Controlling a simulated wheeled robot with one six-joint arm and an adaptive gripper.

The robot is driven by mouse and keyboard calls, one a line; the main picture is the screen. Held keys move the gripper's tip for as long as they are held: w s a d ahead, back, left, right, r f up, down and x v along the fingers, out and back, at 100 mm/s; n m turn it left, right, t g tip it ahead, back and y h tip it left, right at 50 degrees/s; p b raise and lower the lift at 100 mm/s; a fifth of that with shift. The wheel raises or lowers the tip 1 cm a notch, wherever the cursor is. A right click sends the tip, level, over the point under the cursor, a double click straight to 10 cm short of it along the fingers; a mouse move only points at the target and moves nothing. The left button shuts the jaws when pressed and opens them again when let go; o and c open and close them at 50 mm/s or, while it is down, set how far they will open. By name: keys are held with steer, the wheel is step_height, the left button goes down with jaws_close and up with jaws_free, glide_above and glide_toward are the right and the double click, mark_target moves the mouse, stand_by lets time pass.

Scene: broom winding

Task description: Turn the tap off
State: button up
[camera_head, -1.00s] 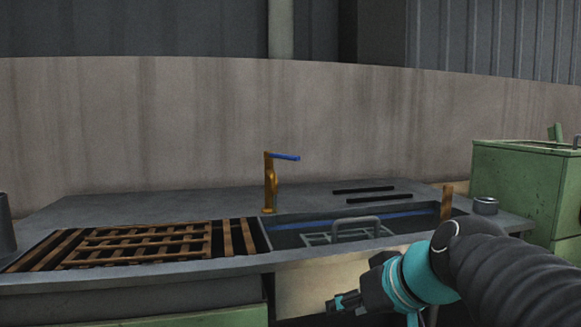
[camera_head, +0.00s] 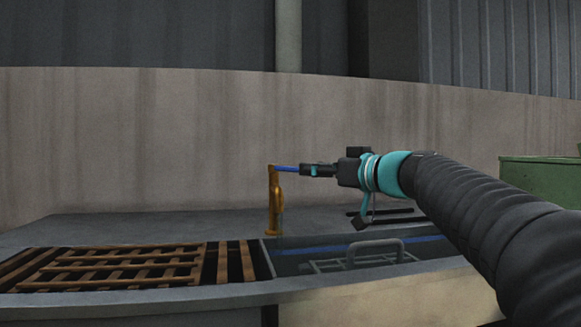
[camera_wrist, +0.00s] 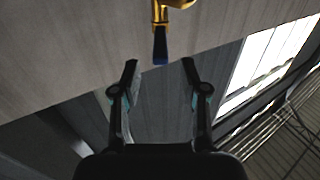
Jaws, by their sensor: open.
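The tap (camera_head: 274,202) is an upright orange-brown fixture at the back edge of the sink, with a blue lever (camera_head: 287,169) pointing right from its top. My gripper (camera_head: 303,170) is beside the lever's right end in the head view, in line with it. In the wrist view the tap (camera_wrist: 176,4) is at the top, with the dark blue lever (camera_wrist: 160,45) pointing down toward the gap between the fingers. My gripper (camera_wrist: 159,70) is open there, and the lever tip is at or just beyond the fingertip line. I cannot tell whether they touch.
The sink basin (camera_head: 290,266) holds a wire rack (camera_head: 345,261) below my arm. A brown slatted rack (camera_head: 130,268) covers the left of the counter (camera_head: 130,228). A beige wall (camera_head: 150,140) stands behind. A green cabinet (camera_head: 538,180) is at right.

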mark_target(278, 166)
steer(key=p+x, duration=0.1)
steer(key=x, duration=0.8)
steer(key=shift+s, duration=0.1)
steer(key=shift+f, duration=0.1)
jaws_close()
